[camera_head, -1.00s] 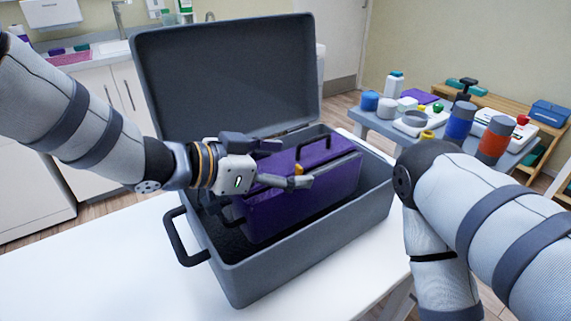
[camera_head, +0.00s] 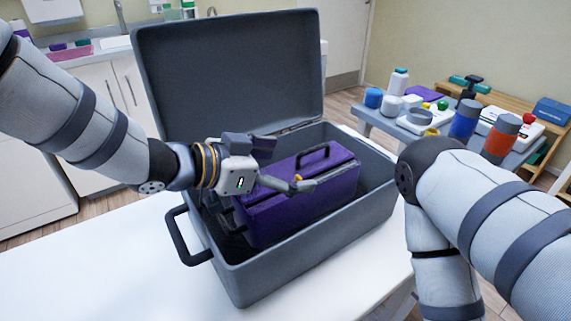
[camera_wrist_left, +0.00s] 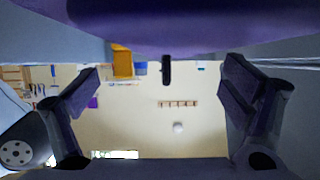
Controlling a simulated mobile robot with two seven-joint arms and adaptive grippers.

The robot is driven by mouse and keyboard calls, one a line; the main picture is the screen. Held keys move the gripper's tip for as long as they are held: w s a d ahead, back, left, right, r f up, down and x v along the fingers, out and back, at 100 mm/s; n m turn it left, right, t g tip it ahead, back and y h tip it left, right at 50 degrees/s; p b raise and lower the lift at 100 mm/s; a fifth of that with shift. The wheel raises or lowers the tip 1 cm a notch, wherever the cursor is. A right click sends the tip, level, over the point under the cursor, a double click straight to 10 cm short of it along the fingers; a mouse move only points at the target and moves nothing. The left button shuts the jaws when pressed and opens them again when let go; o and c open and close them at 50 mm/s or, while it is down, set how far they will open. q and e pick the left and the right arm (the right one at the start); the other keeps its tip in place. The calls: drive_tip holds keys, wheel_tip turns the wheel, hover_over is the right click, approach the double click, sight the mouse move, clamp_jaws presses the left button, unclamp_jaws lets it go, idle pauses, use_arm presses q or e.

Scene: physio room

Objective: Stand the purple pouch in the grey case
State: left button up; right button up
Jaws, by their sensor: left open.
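The purple pouch (camera_head: 310,194) is inside the open grey case (camera_head: 322,247), its black handle on top and its top near the rim. It looks upright, perhaps slightly tilted; its base is hidden by the case walls. My left gripper (camera_head: 279,165) is open at the pouch's left end, its fingers apart near the pouch's top. In the left wrist view the pouch (camera_wrist_left: 180,25) fills the top, and the gripper (camera_wrist_left: 160,80) has spread fingers with nothing clamped between the tips. My right gripper is out of view; only that arm shows at right.
The case stands on a white table (camera_head: 110,270), its lid (camera_head: 230,75) raised at the back. Bare tabletop lies at front left. A side table (camera_head: 385,122) with bottles, rollers and small items stands behind my right arm. A sink counter (camera_head: 90,48) is at back left.

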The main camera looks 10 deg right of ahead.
use_arm(q)
drive_tip(key=shift+s+a+r, duration=0.2)
drive_tip(key=shift+a+r, duration=0.25)
drive_tip(key=shift+r, duration=0.2)
drive_tip(key=shift+s+a+r, duration=0.15)
drive_tip(key=shift+a+r, duration=0.25)
drive_tip(key=shift+r, duration=0.2)
drive_tip(key=p+v, duration=0.1)
drive_tip(key=v, duration=0.8)
drive_tip(key=shift+s+a, duration=0.25)
drive_tip(key=shift+a, duration=0.15)
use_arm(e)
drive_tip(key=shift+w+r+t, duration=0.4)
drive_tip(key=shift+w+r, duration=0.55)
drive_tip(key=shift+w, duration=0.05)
